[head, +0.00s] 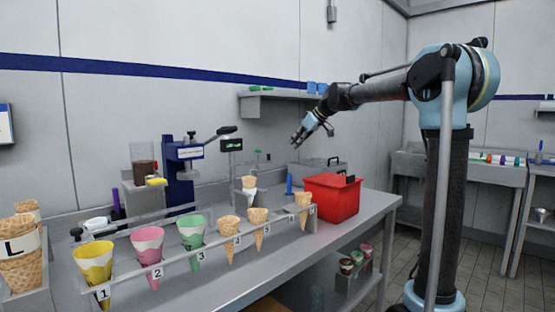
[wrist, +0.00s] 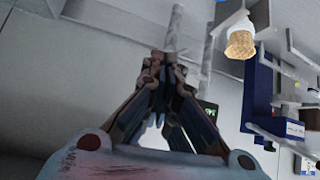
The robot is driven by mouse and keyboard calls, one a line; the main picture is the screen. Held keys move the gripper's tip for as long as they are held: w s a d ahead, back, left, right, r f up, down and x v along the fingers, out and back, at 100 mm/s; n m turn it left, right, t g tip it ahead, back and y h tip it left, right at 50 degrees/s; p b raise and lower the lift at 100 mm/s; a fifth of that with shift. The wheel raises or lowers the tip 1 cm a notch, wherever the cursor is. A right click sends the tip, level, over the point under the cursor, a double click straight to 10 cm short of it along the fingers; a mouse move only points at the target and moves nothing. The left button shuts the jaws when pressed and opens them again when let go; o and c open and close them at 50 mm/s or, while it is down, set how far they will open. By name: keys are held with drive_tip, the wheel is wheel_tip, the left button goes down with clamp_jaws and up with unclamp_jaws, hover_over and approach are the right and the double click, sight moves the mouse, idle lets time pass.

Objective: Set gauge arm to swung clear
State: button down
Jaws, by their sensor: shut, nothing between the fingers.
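My gripper (head: 298,137) is shut and empty, held in the air above the back of the bench in the head view. In the wrist view its fingers (wrist: 165,65) are close together. To its left in the head view is a small gauge-like box with a green display (head: 231,145). The display shows partly behind my fingers in the wrist view (wrist: 208,110). Left of it stands a blue machine (head: 180,172) with a black-tipped lever (head: 220,134). Which part is the gauge arm, and its exact position, I cannot tell.
A clear rack (head: 215,247) of several numbered cones runs along the bench front. A lone cone (head: 249,183) stands behind it. A red box (head: 331,198) is below and right of my gripper. A wall shelf (head: 275,97) is behind it. The bench's right end is clear.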

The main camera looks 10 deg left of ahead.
drive_tip(key=s+m, duration=0.1)
drive_tip(key=s, duration=0.1)
approach(271, 161)
wheel_tip(271, 161, down, 4)
drive_tip(key=a, duration=0.2)
drive_tip(key=shift+w+a+t, duration=0.3)
drive_tip(key=shift+w+a, duration=0.35)
drive_tip(key=shift+w, duration=0.1)
